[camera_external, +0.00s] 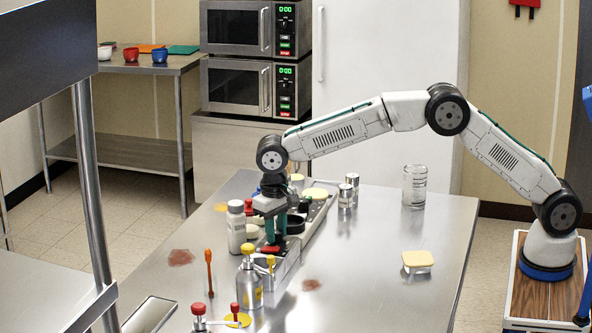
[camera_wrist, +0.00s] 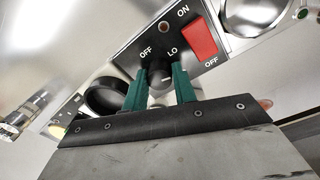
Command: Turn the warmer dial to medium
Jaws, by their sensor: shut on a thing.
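The warmer's control panel (camera_wrist: 205,62) shows in the wrist view, with the words OFF and LO printed above its dial. The dial (camera_wrist: 158,70) is a dark knob; my gripper (camera_wrist: 162,84) is shut on it with its green fingers on either side. The fingers hide much of the dial, and I cannot tell its pointer's direction. No medium mark is visible. In the external view the warmer (camera_external: 285,272) is a long steel unit on the table, and my gripper (camera_external: 272,238) points down at it; the dial is hidden there.
A red switch (camera_wrist: 200,38) is beside the dial. A black round thing (camera_wrist: 106,96) is left of the fingers.

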